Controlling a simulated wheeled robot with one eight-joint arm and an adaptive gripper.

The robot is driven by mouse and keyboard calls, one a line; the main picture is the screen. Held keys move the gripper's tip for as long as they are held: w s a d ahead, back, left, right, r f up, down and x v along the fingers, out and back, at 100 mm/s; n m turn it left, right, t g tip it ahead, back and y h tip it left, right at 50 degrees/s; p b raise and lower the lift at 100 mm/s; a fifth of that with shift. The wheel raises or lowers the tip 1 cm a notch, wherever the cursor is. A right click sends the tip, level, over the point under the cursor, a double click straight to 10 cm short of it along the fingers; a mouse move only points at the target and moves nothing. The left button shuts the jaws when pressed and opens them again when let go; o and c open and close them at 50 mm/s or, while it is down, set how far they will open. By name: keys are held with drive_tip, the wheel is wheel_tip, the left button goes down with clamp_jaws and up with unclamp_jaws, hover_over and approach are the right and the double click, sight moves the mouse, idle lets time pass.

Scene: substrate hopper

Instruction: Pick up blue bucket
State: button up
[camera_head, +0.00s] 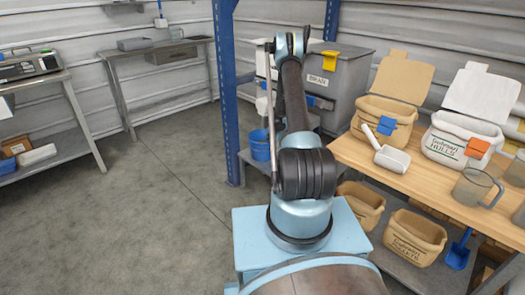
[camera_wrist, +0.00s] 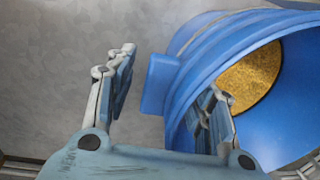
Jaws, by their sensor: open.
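The blue bucket (camera_head: 259,148) is low beside the grey hopper in the head view, partly hidden behind my arm. In the wrist view the bucket (camera_wrist: 205,58) fills the right side, its mouth facing the camera, with golden-brown grainy material inside. My gripper (camera_wrist: 170,72) is open at the bucket's rim. Its left finger is outside the bucket, apart from it. Its right finger shows in front of the mouth and appears to reach inside. A blue block on the bucket's outer side lies between the fingers. In the head view the fingers are hidden behind my arm.
A grey hopper (camera_head: 345,72) with a yellow tag stands behind my arm, beside a blue post (camera_head: 226,90). A wooden table (camera_head: 357,155) at right carries bins, a scoop and jugs. Metal benches stand at left. The floor (camera_head: 150,220) at left is clear.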

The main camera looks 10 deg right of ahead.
clamp_jaws()
drive_tip(key=shift+r, duration=0.1)
idle(0.7)
